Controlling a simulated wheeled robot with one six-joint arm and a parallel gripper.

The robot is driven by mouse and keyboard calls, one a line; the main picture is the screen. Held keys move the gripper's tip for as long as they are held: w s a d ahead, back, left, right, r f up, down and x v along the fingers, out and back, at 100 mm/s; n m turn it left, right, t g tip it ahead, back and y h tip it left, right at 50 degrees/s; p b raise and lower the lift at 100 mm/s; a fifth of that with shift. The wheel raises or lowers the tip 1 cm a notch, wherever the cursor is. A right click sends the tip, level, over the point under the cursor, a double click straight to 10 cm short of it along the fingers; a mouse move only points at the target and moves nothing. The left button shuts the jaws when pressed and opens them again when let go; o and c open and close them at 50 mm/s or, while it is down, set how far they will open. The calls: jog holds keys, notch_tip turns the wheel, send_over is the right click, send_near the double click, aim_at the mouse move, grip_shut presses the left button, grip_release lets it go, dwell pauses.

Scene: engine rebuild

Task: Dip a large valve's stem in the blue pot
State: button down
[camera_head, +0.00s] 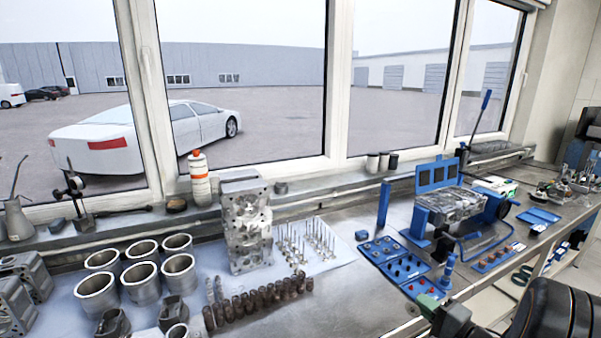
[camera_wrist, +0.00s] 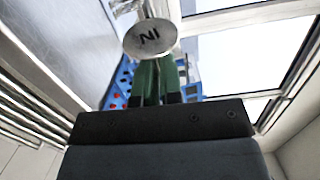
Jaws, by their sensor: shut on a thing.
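My gripper (camera_wrist: 155,75) has green fingers shut on a large valve. The valve's round, pale metal head (camera_wrist: 150,38), marked "IN", faces the wrist camera; I cannot make out how its stem lies. In the head view my gripper (camera_head: 428,304) is at the lower right, in front of the blue trays. A small blue block-like item (camera_head: 361,235) stands behind the trays, and an upright blue piece (camera_head: 447,270) stands at their right. I cannot tell which, if either, is the blue pot. Several other valves (camera_head: 313,238) stand upright on a pale board.
Blue trays (camera_head: 380,249) of small parts lie on the bench beside a blue stand holding a cylinder head (camera_head: 450,204). Another metal head (camera_head: 247,222) stands upright left of the valves. Cylinder liners (camera_head: 140,283) fill the left.

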jog(key=n+y+b, duration=0.1)
jog(key=n+b, duration=0.4)
jog(key=n, duration=0.2)
jog(key=shift+t, duration=0.4)
jog(key=shift+n+g+y+b, duration=0.2)
jog(key=shift+n+y+b, duration=0.35)
jog(key=shift+n+b, duration=1.8)
jog(key=shift+n+g+y+b, duration=0.2)
jog(key=shift+n+y+b, duration=0.3)
jog(key=shift+n+b, duration=1.8)
jog(key=shift+n+g+y+b, duration=0.2)
jog(key=shift+n+y+b, duration=0.35)
jog(key=shift+n+b, duration=1.8)
